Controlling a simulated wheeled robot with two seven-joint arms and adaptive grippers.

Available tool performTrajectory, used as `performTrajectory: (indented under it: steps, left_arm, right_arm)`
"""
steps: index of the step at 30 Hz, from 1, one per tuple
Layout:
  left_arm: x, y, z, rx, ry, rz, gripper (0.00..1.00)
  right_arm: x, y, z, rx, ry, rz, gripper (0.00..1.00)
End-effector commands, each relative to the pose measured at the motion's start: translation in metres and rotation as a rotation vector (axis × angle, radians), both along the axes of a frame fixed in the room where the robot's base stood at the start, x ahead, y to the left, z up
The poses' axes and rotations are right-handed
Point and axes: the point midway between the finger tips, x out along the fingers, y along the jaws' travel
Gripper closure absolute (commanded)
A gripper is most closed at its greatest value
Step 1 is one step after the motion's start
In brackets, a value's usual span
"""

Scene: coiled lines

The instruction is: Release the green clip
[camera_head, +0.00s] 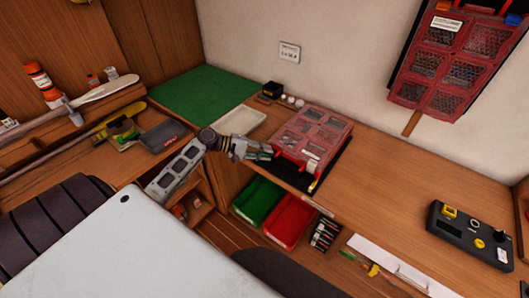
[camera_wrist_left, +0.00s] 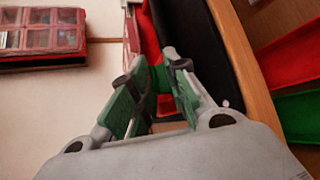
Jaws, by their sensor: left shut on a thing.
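My left gripper (camera_head: 266,152) is at the near left edge of the red case (camera_head: 321,134), which lies on a black mat (camera_head: 327,181). In the left wrist view, my left gripper (camera_wrist_left: 155,80) is shut on the green clip (camera_wrist_left: 159,76), which shows between the fingertips. The fingers hide part of the clip, and green also shows along their inner sides. Red parts of the case show just beyond the fingertips. I cannot tell whether the clip touches the case. My right gripper is not in view.
A green bin (camera_head: 258,198) and a red bin (camera_head: 289,219) sit below the bench edge. A pale tray (camera_head: 238,121) and a green mat (camera_head: 204,94) lie behind my left arm.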

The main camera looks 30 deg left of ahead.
Motion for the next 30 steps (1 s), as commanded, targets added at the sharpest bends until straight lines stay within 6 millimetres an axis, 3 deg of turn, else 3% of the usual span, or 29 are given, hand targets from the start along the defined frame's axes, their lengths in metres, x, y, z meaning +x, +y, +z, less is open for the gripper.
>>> performTrajectory:
  steps: [1, 2, 6, 20, 30]
  left_arm:
    - [0.0, 0.0, 0.0, 0.002, 0.001, -0.001, 1.0]
    - [0.0, 0.0, 0.0, 0.002, 0.001, -0.001, 0.8]
    - [0.0, 0.0, 0.0, 0.001, 0.001, -0.001, 0.62]
    - [-0.002, 0.003, 0.001, 0.001, 0.002, 0.0, 0.62]
    - [-0.021, 0.028, 0.011, 0.001, 0.003, 0.001, 0.62]
  right_arm:
    - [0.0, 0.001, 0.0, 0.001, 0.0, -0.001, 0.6]
    - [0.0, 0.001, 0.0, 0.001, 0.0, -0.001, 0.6]
    - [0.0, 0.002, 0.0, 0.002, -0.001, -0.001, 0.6]
    - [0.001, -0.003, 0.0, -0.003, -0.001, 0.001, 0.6]
    - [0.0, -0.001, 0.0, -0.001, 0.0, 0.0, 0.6]
